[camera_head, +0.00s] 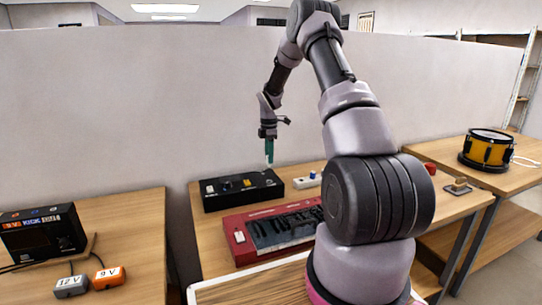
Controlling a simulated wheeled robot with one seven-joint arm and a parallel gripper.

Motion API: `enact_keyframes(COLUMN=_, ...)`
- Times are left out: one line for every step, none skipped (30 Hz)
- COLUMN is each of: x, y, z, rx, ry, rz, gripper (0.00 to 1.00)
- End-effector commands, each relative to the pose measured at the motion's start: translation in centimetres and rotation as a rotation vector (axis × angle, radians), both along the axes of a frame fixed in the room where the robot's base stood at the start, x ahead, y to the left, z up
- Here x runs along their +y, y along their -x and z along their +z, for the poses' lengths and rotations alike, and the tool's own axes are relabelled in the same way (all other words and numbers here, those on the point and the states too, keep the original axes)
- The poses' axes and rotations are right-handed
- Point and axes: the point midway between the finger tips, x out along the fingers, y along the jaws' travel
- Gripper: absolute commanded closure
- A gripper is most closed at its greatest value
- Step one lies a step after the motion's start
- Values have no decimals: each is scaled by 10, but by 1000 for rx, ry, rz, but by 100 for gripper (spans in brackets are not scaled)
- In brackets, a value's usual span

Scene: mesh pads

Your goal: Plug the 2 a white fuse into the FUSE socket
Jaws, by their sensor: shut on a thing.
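My gripper (269,158) points down above the right part of a black box (215,204) on the middle table. It is shut on a small pale thing at its tips, which fits the white fuse (270,165) but is too small to read a label. The fuse tip appears a little above the box top, apart from it as far as I can tell. The FUSE socket cannot be made out at this size.
A white block with a blue part (307,181) stands right of the box. A red keyboard-like unit (240,240) lies in front. The left table holds a black box (42,232) and 12 V (71,287) and 9 V (109,278) adapters. A yellow drum (487,149) stands right.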

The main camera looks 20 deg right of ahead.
Motion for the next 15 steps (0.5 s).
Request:
enact_keyframes(x=0, y=0, z=0, rx=0, ry=0, rz=0, gripper=100)
enact_keyframes(x=0, y=0, z=0, rx=0, ry=0, rz=0, gripper=100)
enact_keyframes(x=0, y=0, z=0, rx=0, ry=0, rz=-1, gripper=100)
enact_keyframes(x=0, y=0, z=0, rx=0, ry=0, rz=-1, gripper=100)
enact_keyframes(x=0, y=0, z=0, rx=0, ry=0, rz=-1, gripper=100)
enact_keyframes(x=0, y=0, z=0, rx=0, ry=0, rz=-1, gripper=100)
enact_keyframes(x=0, y=0, z=0, rx=0, ry=0, rz=-1, gripper=100)
enact_keyframes(x=-1, y=0, z=0, rx=0, ry=0, rz=-1, gripper=100)
enact_keyframes(x=-1, y=0, z=-2, rx=1, ry=0, rz=-2, gripper=100)
enact_keyframes(x=-1, y=0, z=-3, rx=1, ry=0, rz=-2, gripper=100)
enact_keyframes(x=-1, y=0, z=-4, rx=1, ry=0, rz=-2, gripper=100)
enact_keyframes(x=-1, y=0, z=-7, rx=2, ry=0, rz=-2, gripper=100)
enact_keyframes(x=-1, y=0, z=-9, rx=2, ry=0, rz=-2, gripper=100)
enact_keyframes(x=0, y=0, z=-12, rx=2, ry=0, rz=-2, gripper=100)
enact_keyframes(x=0, y=0, z=-16, rx=2, ry=0, rz=-2, gripper=100)
